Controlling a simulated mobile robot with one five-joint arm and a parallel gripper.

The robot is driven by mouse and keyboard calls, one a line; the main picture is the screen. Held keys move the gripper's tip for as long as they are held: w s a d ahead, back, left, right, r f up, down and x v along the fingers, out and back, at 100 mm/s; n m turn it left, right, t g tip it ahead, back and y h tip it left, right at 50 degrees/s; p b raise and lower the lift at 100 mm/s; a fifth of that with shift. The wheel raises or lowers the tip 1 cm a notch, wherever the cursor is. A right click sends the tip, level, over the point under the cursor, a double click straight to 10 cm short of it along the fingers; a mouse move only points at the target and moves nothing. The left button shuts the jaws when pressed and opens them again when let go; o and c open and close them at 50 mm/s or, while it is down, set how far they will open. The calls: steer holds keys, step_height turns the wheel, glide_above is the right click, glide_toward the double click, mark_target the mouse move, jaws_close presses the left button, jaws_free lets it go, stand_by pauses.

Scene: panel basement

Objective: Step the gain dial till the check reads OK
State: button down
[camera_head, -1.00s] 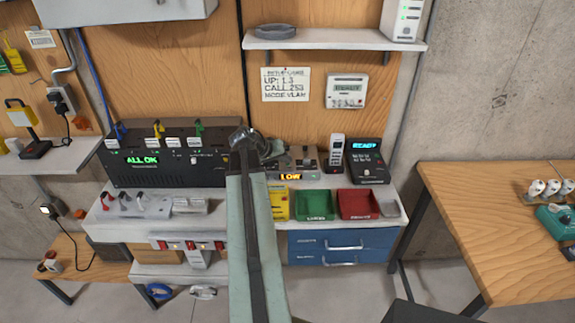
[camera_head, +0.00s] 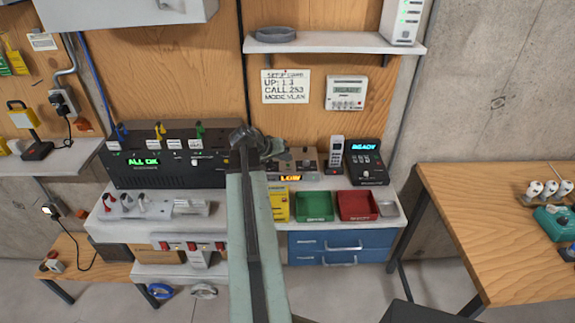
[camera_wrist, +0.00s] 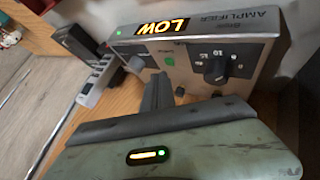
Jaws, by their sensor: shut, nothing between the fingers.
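The amplifier (camera_wrist: 190,45) is a grey box with an upside-down label in the wrist view. Its lit display (camera_wrist: 161,26) reads LOW in amber. In the head view my arm partly hides the amplifier (camera_head: 306,168), whose display also reads LOW.
A handset (camera_head: 334,152) and a black unit reading READY (camera_head: 366,163) stand right of the amplifier. A black panel reading ALL OK (camera_head: 165,175) stands to the left. Green (camera_head: 315,205) and red (camera_head: 357,205) bins sit in front. A setup card (camera_head: 286,86) hangs above.

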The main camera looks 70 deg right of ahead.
mark_target(286, 167)
step_height(286, 167, up, 5)
steer(key=p, duration=0.5)
